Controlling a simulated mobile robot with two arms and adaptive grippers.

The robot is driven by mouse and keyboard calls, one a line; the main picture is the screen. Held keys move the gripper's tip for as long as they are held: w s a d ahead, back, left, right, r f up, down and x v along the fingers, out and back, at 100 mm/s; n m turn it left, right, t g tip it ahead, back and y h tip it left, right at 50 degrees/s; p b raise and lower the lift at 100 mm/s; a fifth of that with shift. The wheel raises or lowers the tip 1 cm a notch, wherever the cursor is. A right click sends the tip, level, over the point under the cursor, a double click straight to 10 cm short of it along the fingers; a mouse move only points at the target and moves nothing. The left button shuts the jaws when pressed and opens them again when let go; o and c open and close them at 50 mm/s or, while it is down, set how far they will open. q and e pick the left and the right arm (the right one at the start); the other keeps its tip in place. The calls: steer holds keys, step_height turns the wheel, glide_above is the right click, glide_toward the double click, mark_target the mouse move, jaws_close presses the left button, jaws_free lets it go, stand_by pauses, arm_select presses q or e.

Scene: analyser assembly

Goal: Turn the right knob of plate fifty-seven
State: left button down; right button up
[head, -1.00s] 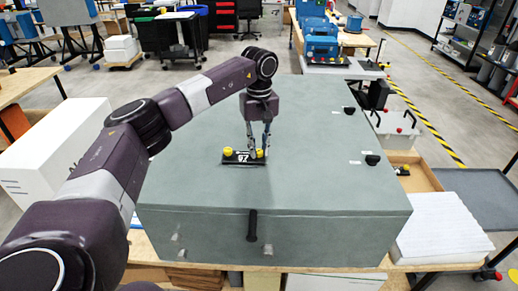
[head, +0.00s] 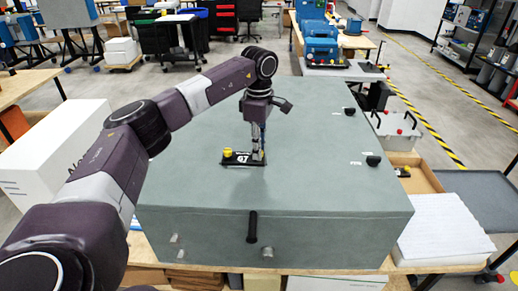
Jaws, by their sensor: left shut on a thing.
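A small black plate (head: 241,161) with a white marking, too small to read surely, lies on top of the large grey-green box (head: 313,161). A yellow knob (head: 227,153) stands at the left end of the plate. My left gripper (head: 259,158) points straight down at the plate's right end, with its fingers shut on the right knob. The fingers hide that knob. My right gripper is not in view.
Black knobs (head: 373,161) sit along the box's right side, and a black handle (head: 252,227) is on its front. A white stack (head: 441,230) stands at the right. The box top around the plate is clear.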

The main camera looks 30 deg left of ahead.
arm_select(q)
steer(key=n, duration=1.2)
steer(key=shift+s+f+n, duration=0.1)
steer(key=shift+f+n, duration=0.05)
steer(key=shift+n, duration=0.25)
steer(key=n, duration=0.6)
steer(key=shift+d+b, duration=0.1)
steer(key=shift+b, duration=0.2)
steer(key=n, duration=1.2)
steer(key=shift+f, duration=0.1)
steer(key=n, duration=0.3)
steer(key=shift+n, duration=0.3)
steer(key=n, duration=0.4)
steer(key=shift+n, duration=0.3)
steer(key=n, duration=0.4)
steer(key=shift+d+n+b, duration=0.1)
steer(key=shift+n+b, duration=0.2)
steer(key=shift+n+p, duration=0.3)
steer(key=shift+n, duration=0.4)
steer(key=shift+n+p, duration=0.5)
steer(key=shift+p, duration=0.1)
steer(key=shift+r+n+p, duration=0.2)
steer(key=shift+n+p, duration=0.6)
steer(key=shift+p, duration=0.45)
steer(key=shift+f+n+p, duration=0.1)
steer(key=shift+n+p, duration=0.2)
steer(key=shift+p, duration=0.05)
